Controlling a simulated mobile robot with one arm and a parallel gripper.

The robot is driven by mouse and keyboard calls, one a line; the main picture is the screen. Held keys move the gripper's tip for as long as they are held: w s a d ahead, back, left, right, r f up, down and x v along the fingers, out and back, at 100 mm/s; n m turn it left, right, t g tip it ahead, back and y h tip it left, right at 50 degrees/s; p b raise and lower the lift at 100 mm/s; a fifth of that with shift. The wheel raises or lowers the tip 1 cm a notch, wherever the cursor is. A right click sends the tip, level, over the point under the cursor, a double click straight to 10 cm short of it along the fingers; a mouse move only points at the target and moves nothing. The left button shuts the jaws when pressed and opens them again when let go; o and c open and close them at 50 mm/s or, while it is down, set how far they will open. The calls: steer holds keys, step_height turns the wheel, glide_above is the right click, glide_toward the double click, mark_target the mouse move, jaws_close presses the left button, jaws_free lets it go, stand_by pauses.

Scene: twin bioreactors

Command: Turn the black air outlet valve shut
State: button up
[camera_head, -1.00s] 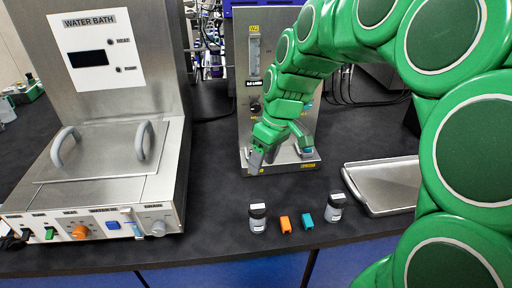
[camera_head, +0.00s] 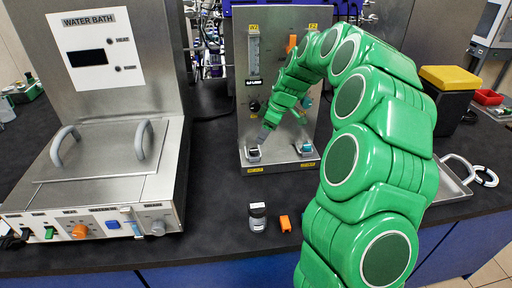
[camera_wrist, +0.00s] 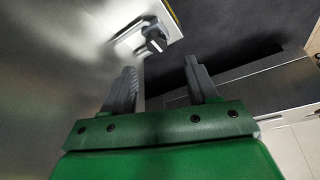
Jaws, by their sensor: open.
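A steel bioreactor panel (camera_head: 275,75) stands at the back centre of the bench. A small black-topped valve (camera_head: 253,154) sits at the left of its foot, above a yellow label. I take it for the black valve. A black knob with a white mark (camera_wrist: 155,40), apparently the same valve, shows in the wrist view beyond the fingertips. My gripper (camera_wrist: 160,75) is open, with nothing between its fingers. In the head view my gripper (camera_head: 264,136) is just above and right of the valve, apparently apart from it. The fingertips are small there.
A second, teal-topped valve (camera_head: 306,149) sits at the foot's right. A black knob (camera_head: 254,106) is on the panel. The water bath (camera_head: 100,190) stands left. A metal tray (camera_head: 455,180) is right.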

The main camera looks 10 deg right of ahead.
mark_target(254, 150)
steer(key=shift+w+x, duration=0.2)
steer(key=shift+x, duration=3.8)
steer(key=shift+c, duration=0.4)
steer(key=c, duration=1)
